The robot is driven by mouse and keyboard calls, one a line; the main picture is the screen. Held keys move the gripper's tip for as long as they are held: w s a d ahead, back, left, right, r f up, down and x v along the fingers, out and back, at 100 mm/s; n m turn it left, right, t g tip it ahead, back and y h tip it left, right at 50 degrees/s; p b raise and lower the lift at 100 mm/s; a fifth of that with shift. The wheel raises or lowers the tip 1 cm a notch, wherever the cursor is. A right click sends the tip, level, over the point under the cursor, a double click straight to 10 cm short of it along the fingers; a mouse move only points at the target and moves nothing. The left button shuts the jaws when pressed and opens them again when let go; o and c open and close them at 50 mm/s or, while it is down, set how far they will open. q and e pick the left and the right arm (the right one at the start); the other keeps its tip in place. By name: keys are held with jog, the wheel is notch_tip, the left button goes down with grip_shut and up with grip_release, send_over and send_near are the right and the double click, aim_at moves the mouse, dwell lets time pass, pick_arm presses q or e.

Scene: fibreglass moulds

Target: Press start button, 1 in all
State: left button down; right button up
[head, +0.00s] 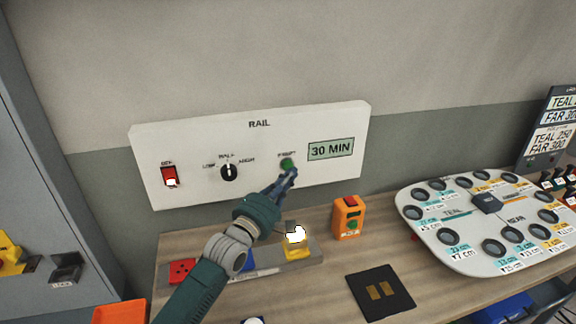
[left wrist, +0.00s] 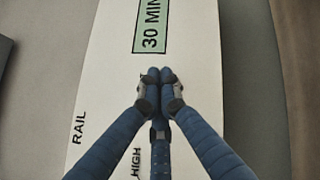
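The start button is a round green button (head: 287,163) on the white RAIL panel (head: 200,139), just left of the 30 MIN display (head: 331,149). My left gripper (head: 290,173) reaches up to the panel with its fingertips at the button's lower edge; I cannot tell whether they touch it. In the left wrist view the blue fingers (left wrist: 160,76) are drawn together with nothing between them. They point at the panel just below the display (left wrist: 151,28) and hide the button there. My right gripper is not in view.
The panel also has a red rocker switch (head: 170,176) and a black knob (head: 229,172). Below, the wooden bench (head: 320,280) holds an orange box (head: 348,217) with a green button, a tray with coloured items, a black plate (head: 380,292) and a white board (head: 452,213).

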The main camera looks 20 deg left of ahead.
pick_arm(q)
jog(key=s+d+p, duration=0.1)
jog(key=s, duration=0.1)
jog(key=s+d+p, duration=0.1)
jog(key=s+p, duration=0.1)
jog(key=shift+d, duration=0.4)
dwell(0.4)
jog(key=shift+f, duration=0.1)
